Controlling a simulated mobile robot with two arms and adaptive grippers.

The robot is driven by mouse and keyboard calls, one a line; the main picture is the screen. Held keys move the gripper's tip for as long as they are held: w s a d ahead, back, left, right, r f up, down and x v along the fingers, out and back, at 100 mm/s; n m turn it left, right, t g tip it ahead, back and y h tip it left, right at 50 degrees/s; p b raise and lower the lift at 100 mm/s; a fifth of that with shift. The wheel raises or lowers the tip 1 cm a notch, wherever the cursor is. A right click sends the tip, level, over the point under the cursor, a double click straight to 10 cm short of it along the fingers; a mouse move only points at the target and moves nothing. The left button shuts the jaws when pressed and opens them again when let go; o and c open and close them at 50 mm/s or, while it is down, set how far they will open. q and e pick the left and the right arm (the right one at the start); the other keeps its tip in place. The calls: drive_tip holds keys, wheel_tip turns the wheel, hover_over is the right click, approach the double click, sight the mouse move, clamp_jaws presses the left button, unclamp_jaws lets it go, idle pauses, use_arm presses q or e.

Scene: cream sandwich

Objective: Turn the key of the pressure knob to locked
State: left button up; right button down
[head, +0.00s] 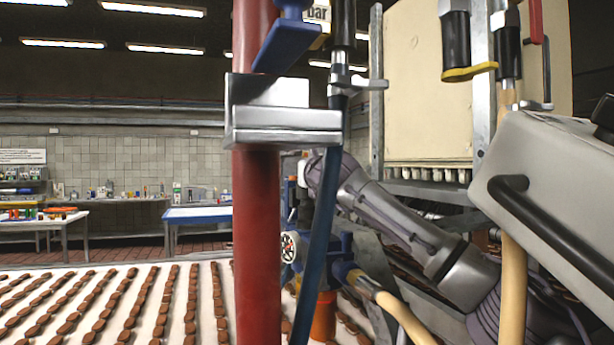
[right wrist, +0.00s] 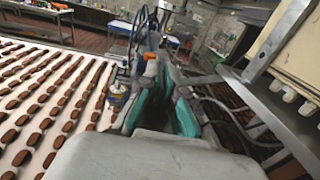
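The pressure knob and its key cannot be made out for certain. In the head view a small white part (head: 303,172) with blue fittings around it shows just right of the red pipe. My right arm reaches in from the right, and its end is beside this part; the fingers are too hidden to read there. In the right wrist view my right gripper (right wrist: 163,88) has teal-sided fingers with a dark gap between them. A small orange and white part (right wrist: 151,68) shows near the fingertips; contact cannot be told. My left gripper is not in view.
A thick red pipe (head: 256,210) with a metal bracket (head: 285,125) stands close in front. A conveyor (head: 60,280) with rows of brown biscuits lies at left. A cream cabinet (head: 425,90) stands at right.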

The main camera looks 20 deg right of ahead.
drive_tip(key=m+h+b, duration=0.1)
drive_tip(key=h+b, duration=0.1)
drive_tip(key=shift+a+f+m+h, duration=0.1)
drive_tip(key=shift+f+m+h, duration=0.1)
drive_tip(key=shift+m+h, duration=0.2)
drive_tip(key=shift+r+m+g+h+b, duration=0.1)
drive_tip(key=shift+m+g+h+b, duration=0.2)
drive_tip(key=shift+h+b, duration=0.15)
drive_tip(key=shift+r+m+g+h, duration=0.15)
drive_tip(key=shift+m+g+h, duration=0.2)
drive_tip(key=shift+h, duration=0.4)
drive_tip(key=shift+r+m+h+p, duration=0.1)
drive_tip(key=shift+m+h+p, duration=0.25)
drive_tip(key=shift+m+h, duration=0.25)
drive_tip(key=shift+r+m+g+h+p, duration=0.15)
drive_tip(key=shift+m+g+h+p, duration=0.25)
drive_tip(key=shift+h, duration=0.2)
drive_tip(key=m+g+h+p, duration=0.3)
drive_tip(key=p, duration=0.2)
drive_tip(key=shift+r+h+p, duration=0.1)
drive_tip(key=shift+h+p, duration=0.3)
drive_tip(key=shift+f+m+g+h+p, duration=0.25)
drive_tip(key=shift+m+g+h+p, duration=0.15)
drive_tip(key=shift+p, duration=0.35)
drive_tip(key=shift+f, duration=0.1)
